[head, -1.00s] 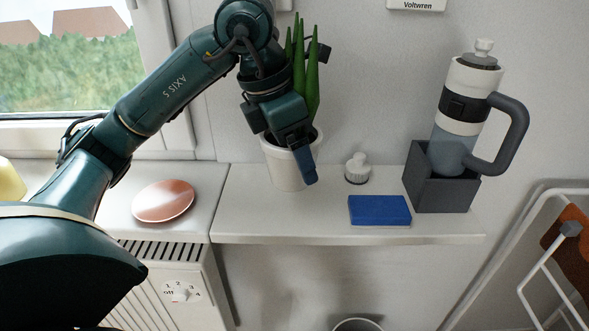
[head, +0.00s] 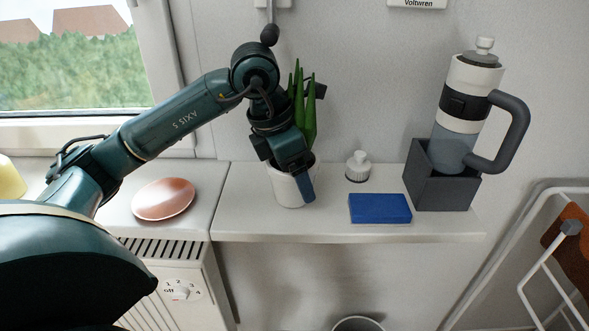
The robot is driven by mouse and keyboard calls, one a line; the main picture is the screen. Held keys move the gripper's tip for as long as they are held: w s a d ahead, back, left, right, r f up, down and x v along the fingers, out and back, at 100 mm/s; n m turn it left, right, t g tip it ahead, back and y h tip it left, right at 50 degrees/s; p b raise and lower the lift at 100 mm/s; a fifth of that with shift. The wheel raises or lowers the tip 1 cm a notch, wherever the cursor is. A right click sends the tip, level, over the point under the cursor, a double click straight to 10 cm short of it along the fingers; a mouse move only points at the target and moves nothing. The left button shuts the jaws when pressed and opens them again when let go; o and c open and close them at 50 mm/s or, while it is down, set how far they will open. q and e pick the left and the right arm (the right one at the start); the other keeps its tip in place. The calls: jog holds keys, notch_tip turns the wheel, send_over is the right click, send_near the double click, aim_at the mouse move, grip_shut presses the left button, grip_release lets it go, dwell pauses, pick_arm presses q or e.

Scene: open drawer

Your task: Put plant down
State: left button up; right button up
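The plant, with tall green leaves (head: 308,112) in a white pot (head: 287,188), is over the white shelf (head: 330,226) near its left end. The pot is upright, and its base looks to be at the shelf surface, though I cannot tell if it is fully touching. My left gripper (head: 304,185) comes down over the pot's rim, with a blue-tipped finger against the pot's outside. The other finger is hidden, and the gripper appears shut on the pot's wall. My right gripper is not in view.
A blue block (head: 380,208) and a small white knob-topped object (head: 358,166) stand right of the pot. A grey box (head: 440,182) holds a bottle with a dark handle (head: 512,130). A copper plate (head: 163,199) lies left. A drying rack (head: 545,255) stands at right.

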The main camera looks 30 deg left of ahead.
pick_arm(q)
jog(key=shift+f, duration=0.15)
jog(key=o, duration=1.3)
jog(key=shift+r, duration=0.35)
jog(key=p+v, duration=0.1)
jog(key=v, duration=0.9)
jog(key=shift+a+r, duration=0.1)
jog(key=shift+r, duration=0.15)
jog(key=shift+s+a+r, duration=0.1)
jog(key=shift+s+r, duration=0.15)
jog(key=shift+r, duration=0.3)
jog(key=shift+f, duration=0.1)
